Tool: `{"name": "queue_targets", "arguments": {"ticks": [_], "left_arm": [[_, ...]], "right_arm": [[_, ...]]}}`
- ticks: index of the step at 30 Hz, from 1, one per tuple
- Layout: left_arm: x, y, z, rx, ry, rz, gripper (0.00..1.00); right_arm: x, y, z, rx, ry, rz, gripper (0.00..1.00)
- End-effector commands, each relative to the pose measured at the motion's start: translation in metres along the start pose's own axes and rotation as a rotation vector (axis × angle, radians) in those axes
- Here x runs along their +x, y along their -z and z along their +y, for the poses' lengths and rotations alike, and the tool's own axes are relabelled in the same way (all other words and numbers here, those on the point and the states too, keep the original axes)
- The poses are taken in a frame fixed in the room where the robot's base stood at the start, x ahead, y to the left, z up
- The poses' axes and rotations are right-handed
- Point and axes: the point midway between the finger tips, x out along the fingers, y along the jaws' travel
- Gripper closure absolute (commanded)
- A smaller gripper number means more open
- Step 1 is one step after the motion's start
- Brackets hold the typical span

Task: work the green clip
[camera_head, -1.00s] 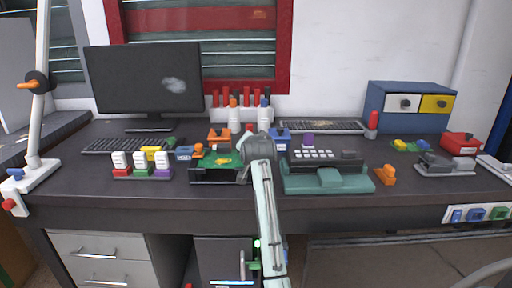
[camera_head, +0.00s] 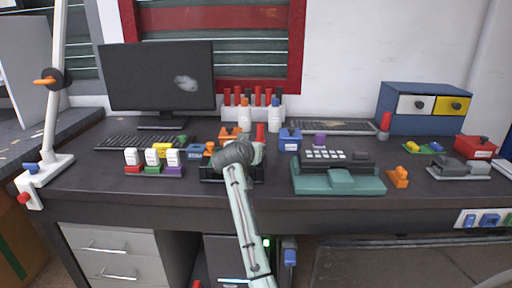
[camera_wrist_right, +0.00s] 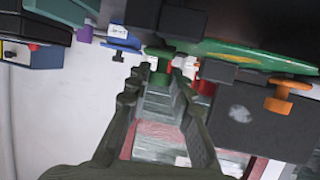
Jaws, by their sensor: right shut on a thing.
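In the right wrist view a small green clip (camera_wrist_right: 160,72) sits between the fingertips of my right gripper (camera_wrist_right: 158,80), at the edge of a green circuit board (camera_wrist_right: 240,57). The gripper is shut on the clip. The picture is turned, so the desk is at the top. In the head view my right arm reaches from the bottom to the dark board holder (camera_head: 213,175). Its wrist covers most of the board, and the fingers and the clip are hidden there. My left gripper is not in view.
An orange clip (camera_wrist_right: 280,95) stands near the board. In the head view, a row of small white-topped blocks (camera_head: 153,158) stands left of the holder and a teal device (camera_head: 338,182) right of it. A monitor (camera_head: 160,78) and bottle rack (camera_head: 262,113) stand behind.

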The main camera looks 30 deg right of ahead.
Motion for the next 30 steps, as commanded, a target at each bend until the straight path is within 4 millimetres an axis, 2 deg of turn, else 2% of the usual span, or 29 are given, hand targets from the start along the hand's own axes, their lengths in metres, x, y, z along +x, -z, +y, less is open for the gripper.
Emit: {"name": "queue_targets", "arguments": {"ticks": [13,14,19,25,30], "left_arm": [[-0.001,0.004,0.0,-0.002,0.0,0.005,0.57],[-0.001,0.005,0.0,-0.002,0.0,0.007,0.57],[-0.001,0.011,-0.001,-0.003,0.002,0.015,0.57],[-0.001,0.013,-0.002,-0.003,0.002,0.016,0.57],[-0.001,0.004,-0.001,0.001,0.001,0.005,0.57]], "right_arm": [[0.0,0.002,-0.001,-0.01,-0.002,0.008,1.0],[0.0,0.002,-0.001,-0.01,-0.002,0.008,0.77],[0.0,0.001,-0.001,-0.01,-0.003,0.006,0.57],[0.0,0.0,0.0,-0.01,-0.003,0.004,0.57],[-0.007,0.0,-0.001,-0.009,-0.002,0.003,0.57]]}}
